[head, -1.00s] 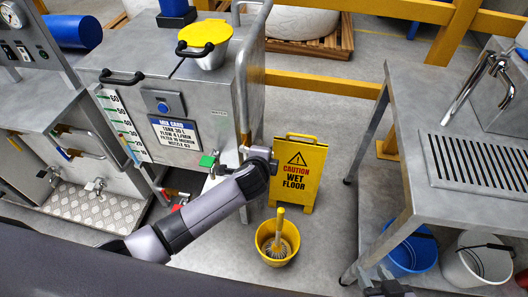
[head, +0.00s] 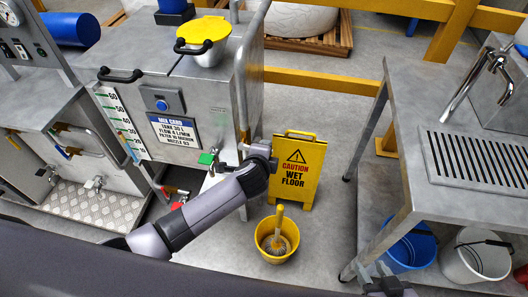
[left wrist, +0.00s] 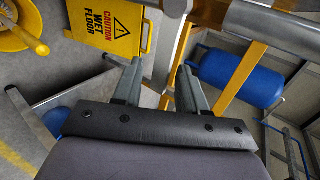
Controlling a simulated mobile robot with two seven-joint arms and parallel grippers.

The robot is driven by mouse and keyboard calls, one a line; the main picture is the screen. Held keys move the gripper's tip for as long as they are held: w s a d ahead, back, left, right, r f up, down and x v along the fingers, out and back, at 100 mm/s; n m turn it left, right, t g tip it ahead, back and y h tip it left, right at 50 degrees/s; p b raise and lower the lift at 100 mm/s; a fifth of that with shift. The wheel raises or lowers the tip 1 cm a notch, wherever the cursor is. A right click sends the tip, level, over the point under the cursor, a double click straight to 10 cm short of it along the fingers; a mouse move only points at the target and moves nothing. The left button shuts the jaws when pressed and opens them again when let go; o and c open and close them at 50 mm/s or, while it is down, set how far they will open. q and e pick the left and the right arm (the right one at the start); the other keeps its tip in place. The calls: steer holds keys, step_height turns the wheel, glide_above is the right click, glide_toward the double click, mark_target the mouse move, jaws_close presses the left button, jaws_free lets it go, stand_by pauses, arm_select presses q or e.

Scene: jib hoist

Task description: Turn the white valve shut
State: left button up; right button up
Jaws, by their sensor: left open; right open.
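I cannot clearly pick out a white valve. Pipe fittings with a green handle (head: 206,158) sit low on the grey tank's (head: 195,95) right side, partly behind my left arm. A pale shape below them is too small to tell. A red handle (head: 179,202) is lower left. My right gripper (head: 386,284) is open at the bottom edge, near the table leg, far from the fittings.
A yellow wet-floor sign (head: 294,175) and a yellow bucket with a brush (head: 276,248) stand right of my left arm. A steel table (head: 400,110) fills the right, with a blue bucket (head: 412,252) and a white bucket (head: 478,262) below.

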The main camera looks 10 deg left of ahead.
arm_select(q)
steer(key=p+v, duration=0.1)
steer(key=v, duration=0.6)
stand_by(0.6)
steer(key=s+a+f+n+g+h, duration=0.25)
steer(key=s+f+n, duration=0.45)
steer(key=s, duration=0.4)
steer(key=s+a+r+n+t, duration=0.1)
steer(key=s+a+n+t, duration=0.1)
steer(key=s+a+n, duration=0.7)
steer(key=shift+s, duration=0.3)
steer(key=shift+s+a+y, duration=0.1)
steer(key=shift+a+y, duration=0.1)
steer(key=shift+y, duration=0.15)
